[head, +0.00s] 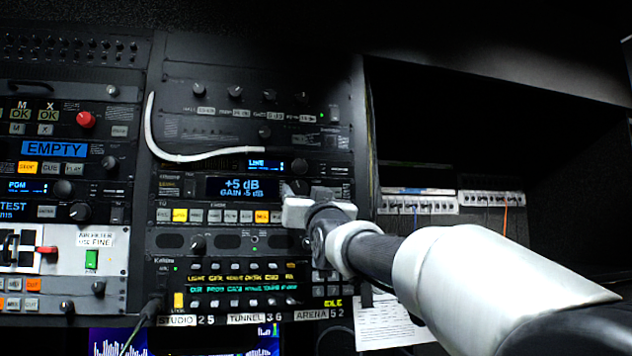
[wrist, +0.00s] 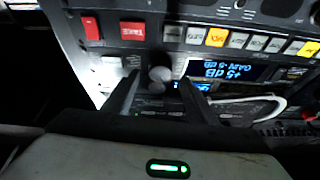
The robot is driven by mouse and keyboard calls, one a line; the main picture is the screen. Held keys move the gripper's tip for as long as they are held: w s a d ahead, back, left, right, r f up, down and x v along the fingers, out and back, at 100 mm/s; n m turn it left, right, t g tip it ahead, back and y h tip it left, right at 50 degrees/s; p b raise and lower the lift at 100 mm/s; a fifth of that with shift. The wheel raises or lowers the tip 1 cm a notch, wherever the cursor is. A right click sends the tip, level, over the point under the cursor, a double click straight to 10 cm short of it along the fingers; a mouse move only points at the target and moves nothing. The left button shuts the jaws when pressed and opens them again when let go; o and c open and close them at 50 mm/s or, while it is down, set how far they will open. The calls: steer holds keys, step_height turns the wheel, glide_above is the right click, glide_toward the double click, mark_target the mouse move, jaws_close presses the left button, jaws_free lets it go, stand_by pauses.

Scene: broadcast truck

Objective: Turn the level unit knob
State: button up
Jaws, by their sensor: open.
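The level unit's display (head: 241,187) reads "+5 dB GAIN -5 dB" in the rack in the head view. The display (wrist: 228,71) shows upside down in the wrist view. My gripper (head: 292,190) is at the right end of this unit and largely hides its knob in the head view.
Another knob (head: 299,165) sits just above, beside the "LINE" display (head: 257,164). A white cable (head: 175,156) hangs across the panels above the level unit. A row of lit buttons (head: 219,215) runs just below. An open dark bay lies to the right.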

mark_target(301, 189)
steer(key=shift+p+x, duration=0.55)
steer(key=shift+x, duration=1.15)
steer(key=c, duration=1.1)
steer(key=shift+o, duration=0.2)
